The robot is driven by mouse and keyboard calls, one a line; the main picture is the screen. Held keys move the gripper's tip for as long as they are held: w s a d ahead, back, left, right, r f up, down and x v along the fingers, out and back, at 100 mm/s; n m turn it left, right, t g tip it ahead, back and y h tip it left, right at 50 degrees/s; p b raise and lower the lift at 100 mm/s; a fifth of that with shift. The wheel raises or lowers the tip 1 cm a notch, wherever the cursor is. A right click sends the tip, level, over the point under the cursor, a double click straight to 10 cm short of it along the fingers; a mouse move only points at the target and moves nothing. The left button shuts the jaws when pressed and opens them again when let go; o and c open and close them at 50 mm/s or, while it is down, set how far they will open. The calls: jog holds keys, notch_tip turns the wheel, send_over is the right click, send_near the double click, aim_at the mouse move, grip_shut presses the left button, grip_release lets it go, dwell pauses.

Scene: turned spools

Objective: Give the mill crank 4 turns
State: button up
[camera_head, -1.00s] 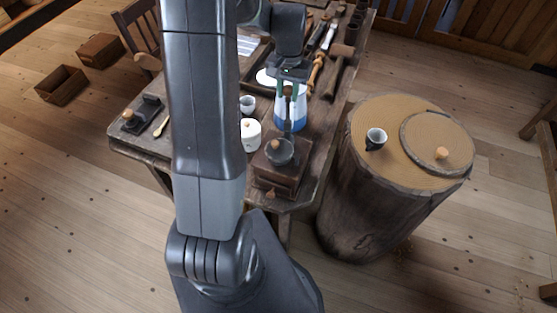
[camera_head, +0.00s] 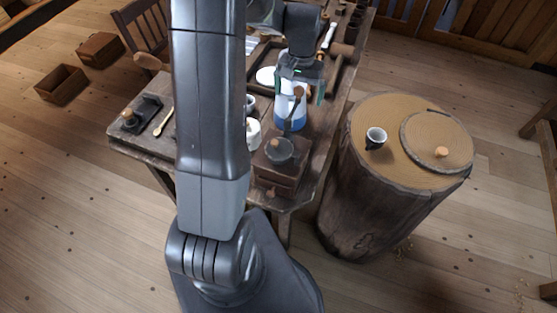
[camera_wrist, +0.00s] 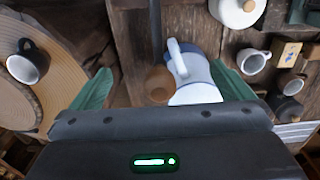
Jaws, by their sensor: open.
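The mill (camera_head: 283,163) is a dark wooden box with a grey bowl-shaped top, on the near right corner of the table. Its crank (camera_head: 291,112) rises from the top and ends in a brown wooden knob (camera_head: 298,91). My gripper (camera_head: 299,97) is open, with its green fingers on either side of the knob and apart from it. In the wrist view, a round brown wooden end, likely the knob (camera_wrist: 158,83), lies between the spread fingers, nearer the left one. The mill's body is not clear there.
A white and blue jug (camera_head: 291,119) stands close behind the crank; it also shows between the fingers in the wrist view (camera_wrist: 192,68). A white lidded pot (camera_head: 253,133) is left of the mill. A stump (camera_head: 365,205) with a cup (camera_head: 376,138) stands right.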

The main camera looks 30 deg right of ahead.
jog(key=shift+r, duration=0.1)
notch_tip(320, 180, up, 7)
jog(key=p, duration=0.5)
jog(key=shift+f, duration=0.2)
notch_tip(320, 180, down, 8)
jog(key=b, duration=0.5)
jog(key=shift+a+r+b, duration=0.1)
jog(key=shift+r+b, duration=0.15)
jog(key=shift+b, duration=0.1)
jog(key=shift+w+a+r+p, duration=0.15)
jog(key=shift+w+a+r, duration=0.05)
jog(key=shift+w+a, duration=0.35)
jog(key=shift+w+a+r+p, duration=0.15)
jog(key=shift+w+a, duration=0.3)
jog(key=shift+a, duration=0.15)
